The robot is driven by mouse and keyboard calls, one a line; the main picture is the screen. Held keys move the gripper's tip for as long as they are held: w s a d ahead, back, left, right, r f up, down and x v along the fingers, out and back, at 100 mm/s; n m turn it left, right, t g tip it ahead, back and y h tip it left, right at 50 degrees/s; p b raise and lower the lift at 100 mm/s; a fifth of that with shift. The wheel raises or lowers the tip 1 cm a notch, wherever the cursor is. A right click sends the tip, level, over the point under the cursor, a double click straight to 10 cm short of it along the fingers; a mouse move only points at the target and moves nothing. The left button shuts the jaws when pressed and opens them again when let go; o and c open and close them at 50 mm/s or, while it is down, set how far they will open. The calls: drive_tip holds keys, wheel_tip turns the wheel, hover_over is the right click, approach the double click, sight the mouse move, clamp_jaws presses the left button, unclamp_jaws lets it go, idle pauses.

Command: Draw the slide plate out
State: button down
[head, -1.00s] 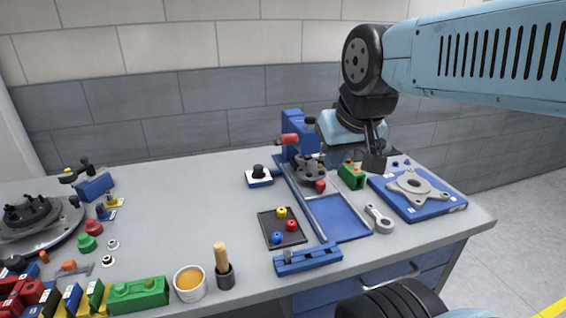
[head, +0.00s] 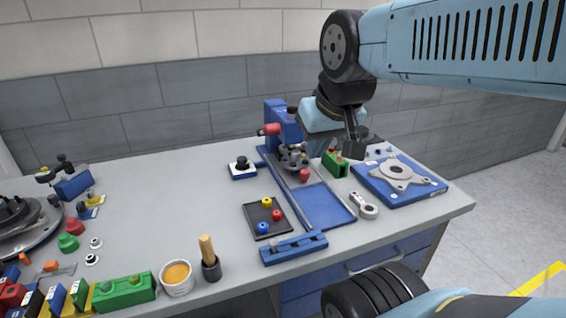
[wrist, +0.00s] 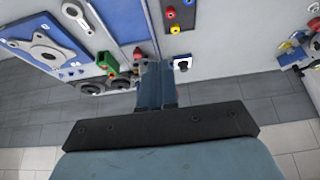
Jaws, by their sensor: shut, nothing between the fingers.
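The blue fixture (head: 283,125) stands toward the back of the bench, with a blue upright, a dark round part (head: 294,158) and a red knob (head: 304,176) at its front. A flat blue plate (head: 322,205) lies in front of it; I cannot tell for sure which part is the slide plate. The red knob (wrist: 137,51) and blue plate (wrist: 112,18) also show in the wrist view.
A green block (head: 335,163) stands close right of the fixture. A grey link (head: 364,206) and a blue board with a grey bracket (head: 398,172) lie farther right. A black tray (head: 267,218) and blue bar (head: 294,247) lie in front.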

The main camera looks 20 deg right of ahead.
drive_tip(key=c, duration=1.6)
unclamp_jaws()
drive_tip(key=shift+w, duration=0.15)
drive_tip(key=shift+c, duration=0.2)
drive_tip(key=shift+o, duration=0.8)
drive_tip(key=shift+w+d+r, duration=0.1)
drive_tip(key=shift+w+d, duration=0.05)
drive_tip(key=shift+w, duration=0.2)
drive_tip(key=o, duration=0.7)
drive_tip(key=w+d+g, duration=0.1)
drive_tip(key=w+d, duration=0.1)
drive_tip(key=w, duration=0.4)
drive_tip(key=w+d+f+m+g, duration=0.1)
drive_tip(key=w+d+g, duration=0.1)
drive_tip(key=w, duration=0.4)
drive_tip(key=shift+f, duration=0.25)
drive_tip(key=g, duration=0.3)
hover_over(305, 171)
wheel_tip(305, 171, down, 8)
drive_tip(key=shift+m, duration=0.4)
wheel_tip(305, 171, down, 13)
drive_tip(key=shift+s+a, duration=0.1)
clamp_jaws()
